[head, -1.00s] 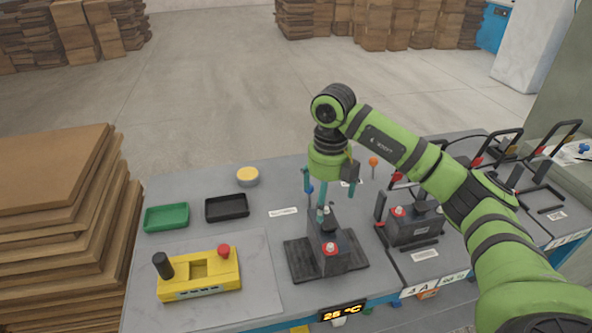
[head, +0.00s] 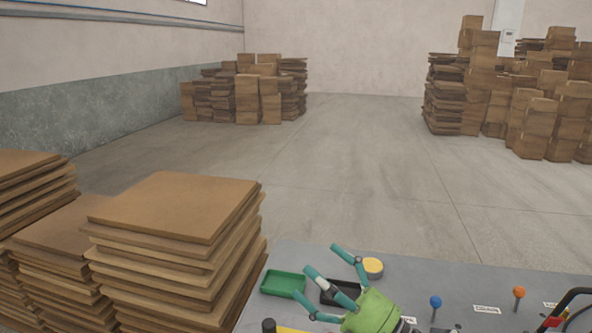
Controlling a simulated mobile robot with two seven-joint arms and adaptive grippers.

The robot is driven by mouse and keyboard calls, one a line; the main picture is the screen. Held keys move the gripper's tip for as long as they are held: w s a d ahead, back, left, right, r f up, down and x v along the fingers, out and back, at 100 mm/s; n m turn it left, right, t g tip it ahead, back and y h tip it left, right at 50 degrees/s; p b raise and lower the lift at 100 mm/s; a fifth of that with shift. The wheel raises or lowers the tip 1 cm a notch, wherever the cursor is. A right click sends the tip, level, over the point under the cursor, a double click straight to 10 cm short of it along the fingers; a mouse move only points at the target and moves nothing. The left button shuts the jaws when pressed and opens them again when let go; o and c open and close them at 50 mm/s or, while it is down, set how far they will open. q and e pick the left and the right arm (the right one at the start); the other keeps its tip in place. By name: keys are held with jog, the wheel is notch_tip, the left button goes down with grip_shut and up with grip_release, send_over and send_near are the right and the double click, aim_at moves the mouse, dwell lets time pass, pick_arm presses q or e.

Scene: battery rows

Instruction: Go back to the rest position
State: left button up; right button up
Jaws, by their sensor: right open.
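My right gripper (head: 314,278) is low in the head view, over the grey workbench (head: 455,281). Its green palm is at the bottom and its teal fingers are spread, pointing up and to the left in the picture. It is open with nothing between the fingers. It partly covers a black tray (head: 328,298). The rest of my right arm is below the picture. My left gripper is not in view.
A green tray (head: 283,284), a yellow-topped round tin (head: 373,267), a blue knob (head: 435,302) and an orange knob (head: 519,292) are on the bench. Stacked brown boards (head: 180,240) stand left of it. Box piles (head: 258,95) stand far back. The floor between is clear.

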jog(key=w+d+f+m+t+h, duration=0.2)
jog(key=d+f+m+t+h, duration=0.5)
jog(key=d+m+h, duration=0.7)
jog(key=s+d+f+m+g+h, duration=0.1)
jog(key=s+f+m+g+h, duration=0.1)
jog(key=f+m+g+h, duration=0.3)
jog(key=s+d+f+m+g, duration=0.1)
jog(key=s+f+m, duration=0.1)
jog(key=f, duration=0.5)
jog(key=s+f+m+g+y, duration=0.1)
jog(key=s+f+g, duration=0.5)
jog(key=s, duration=0.5)
jog(key=s+f+m+g, duration=0.1)
jog(key=s+f+g, duration=0.4)
jog(key=s+f, duration=0.4)
jog(key=s+f+g, duration=0.1)
jog(key=s+f, duration=0.2)
jog(key=f, duration=1.8)
jog(key=s+d+f+g, duration=0.1)
jog(key=s+d+f, duration=0.2)
jog(key=s+f, duration=1.2)
jog(key=shift+s, duration=0.6)
